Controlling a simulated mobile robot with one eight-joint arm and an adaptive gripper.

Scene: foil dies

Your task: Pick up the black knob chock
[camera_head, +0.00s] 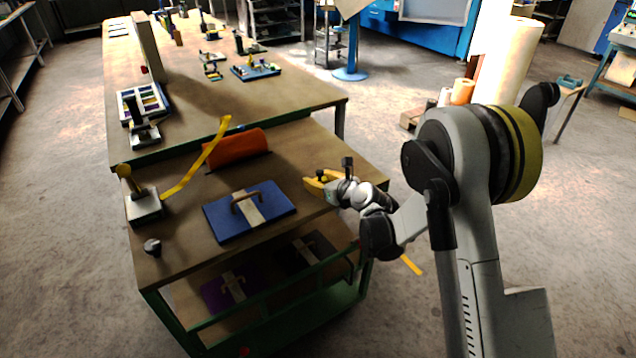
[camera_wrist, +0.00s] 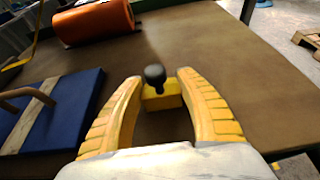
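The black knob chock is a small yellow block with a round black knob on top (camera_wrist: 155,76). It stands upright on the brown table in the wrist view, between the tips of my gripper's fingers (camera_wrist: 160,84). The two yellow fingers are spread, one on each side of the block. I cannot tell whether either finger touches it. In the head view my gripper (camera_head: 319,183) is low over the table's right part. The chock's black knob (camera_head: 321,178) shows small between the fingers there, and its block is hard to separate from them.
A blue board with a handle (camera_head: 272,216) lies left of my gripper. An orange roll (camera_head: 236,146) lies behind it. The table's right edge is close to my gripper.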

